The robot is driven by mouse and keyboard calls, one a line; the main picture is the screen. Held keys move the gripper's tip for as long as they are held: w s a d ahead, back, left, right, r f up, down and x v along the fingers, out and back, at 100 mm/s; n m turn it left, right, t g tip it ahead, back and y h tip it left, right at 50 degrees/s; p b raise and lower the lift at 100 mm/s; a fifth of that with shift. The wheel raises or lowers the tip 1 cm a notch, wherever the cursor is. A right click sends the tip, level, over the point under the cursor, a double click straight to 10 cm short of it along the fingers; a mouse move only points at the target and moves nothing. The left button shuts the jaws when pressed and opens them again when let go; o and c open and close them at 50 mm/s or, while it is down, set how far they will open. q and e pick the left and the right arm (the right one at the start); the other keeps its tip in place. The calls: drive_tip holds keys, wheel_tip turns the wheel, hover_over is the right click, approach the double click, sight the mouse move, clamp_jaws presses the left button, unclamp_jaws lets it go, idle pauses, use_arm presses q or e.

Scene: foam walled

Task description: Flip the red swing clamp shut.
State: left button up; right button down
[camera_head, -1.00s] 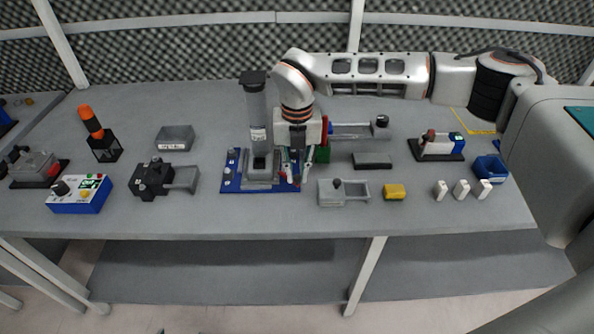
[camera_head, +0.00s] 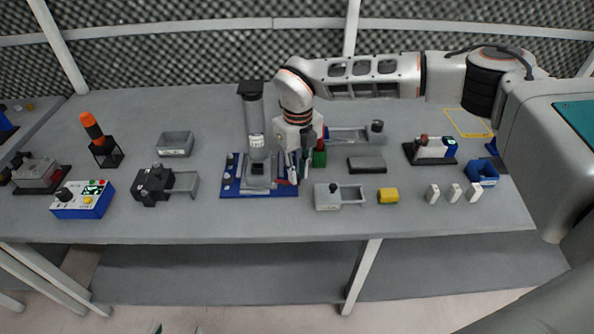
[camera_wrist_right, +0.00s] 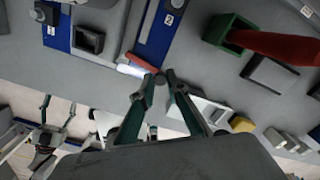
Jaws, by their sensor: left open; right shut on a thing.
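The red swing clamp (camera_wrist_right: 143,63) is a short red bar with a white part beside it, at the edge of the blue base plate (camera_head: 230,190). In the head view its red part (camera_head: 292,174) shows only in a sliver beside the fingers. My right gripper (camera_head: 298,180) is low at the plate's right edge. In the right wrist view its fingertips (camera_wrist_right: 158,76) close together at the bar's end. The small grip itself is hard to see. My left gripper (camera_head: 177,330) is open and empty, with only its fingertips at the bottom edge of the head view.
A clear upright tube (camera_head: 255,125) stands on the plate. A green box (camera_head: 319,157) with a red piece is just right of my gripper. A grey block with a frame (camera_head: 328,197) and a yellow block (camera_head: 388,195) lie in front. The table's front strip is clear.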

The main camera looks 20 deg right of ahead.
drive_tip(key=shift+w+d+n+p, duration=0.15)
drive_tip(key=shift+w+n+p, duration=0.2)
drive_tip(key=shift+n, duration=0.65)
drive_tip(key=shift+w, duration=0.1)
drive_tip(key=c, duration=2)
unclamp_jaws()
drive_tip(key=shift+r, duration=0.15)
wheel_tip(320, 180, up, 12)
drive_tip(key=shift+f, duration=0.1)
